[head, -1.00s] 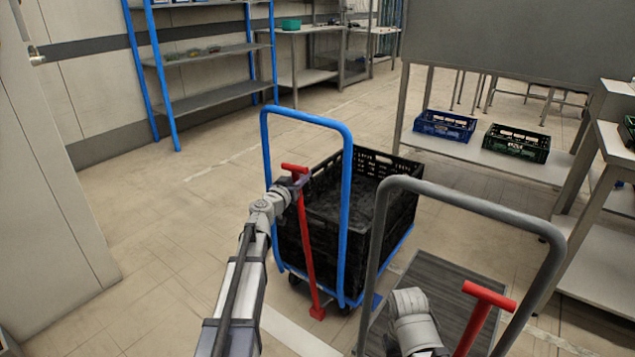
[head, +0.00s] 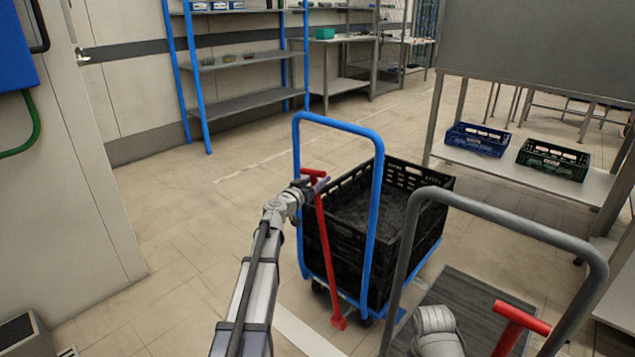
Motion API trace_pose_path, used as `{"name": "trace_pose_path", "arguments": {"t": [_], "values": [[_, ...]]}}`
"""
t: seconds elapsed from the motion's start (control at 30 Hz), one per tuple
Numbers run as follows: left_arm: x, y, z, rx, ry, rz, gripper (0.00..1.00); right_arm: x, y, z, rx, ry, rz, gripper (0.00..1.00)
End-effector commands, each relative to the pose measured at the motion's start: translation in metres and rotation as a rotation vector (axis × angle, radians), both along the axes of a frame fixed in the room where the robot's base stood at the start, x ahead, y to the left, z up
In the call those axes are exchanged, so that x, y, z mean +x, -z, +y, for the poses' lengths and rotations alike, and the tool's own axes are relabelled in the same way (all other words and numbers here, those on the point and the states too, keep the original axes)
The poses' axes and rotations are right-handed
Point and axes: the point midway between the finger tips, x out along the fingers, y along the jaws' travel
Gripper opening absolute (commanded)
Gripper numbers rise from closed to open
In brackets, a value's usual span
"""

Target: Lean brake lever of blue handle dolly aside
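The blue handle dolly (head: 377,215) stands in the middle of the head view, with a black crate (head: 425,228) on it. Its brake lever (head: 327,255) is a red bar with a T-shaped top, on the near side of the blue handle. The lever slants, with its top farther left than its foot near the floor. My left gripper (head: 316,188) is at the lever's upper end, just below the T-top, and overlaps it in the picture. Its fingers are small and partly hidden, so I cannot tell whether they grip the bar. My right gripper does not show.
A grey handle dolly (head: 467,300) with its own red lever (head: 514,328) stands close by on the right. A table (head: 470,160) behind holds a blue crate (head: 478,139) and a green crate (head: 553,160). Blue-post shelving (head: 245,103) stands at the back. The floor left of the dolly is clear.

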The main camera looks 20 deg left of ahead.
Motion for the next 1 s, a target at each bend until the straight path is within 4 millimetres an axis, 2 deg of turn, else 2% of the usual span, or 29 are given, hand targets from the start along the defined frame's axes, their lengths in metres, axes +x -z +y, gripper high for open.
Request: {"name": "trace_pose_path", "arguments": {"t": [0.57,0.77,1.0], "values": [[-0.006,0.0,-0.002,0.0,0.004,0.0,0.61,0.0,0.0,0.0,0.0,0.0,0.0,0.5],[-0.029,-0.002,0.001,0.0,0.003,0.0,0.61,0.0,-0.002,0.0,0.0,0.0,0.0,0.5],[-0.068,-0.003,0.008,0.0,0.002,0.0,0.61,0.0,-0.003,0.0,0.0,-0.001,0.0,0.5]]}}
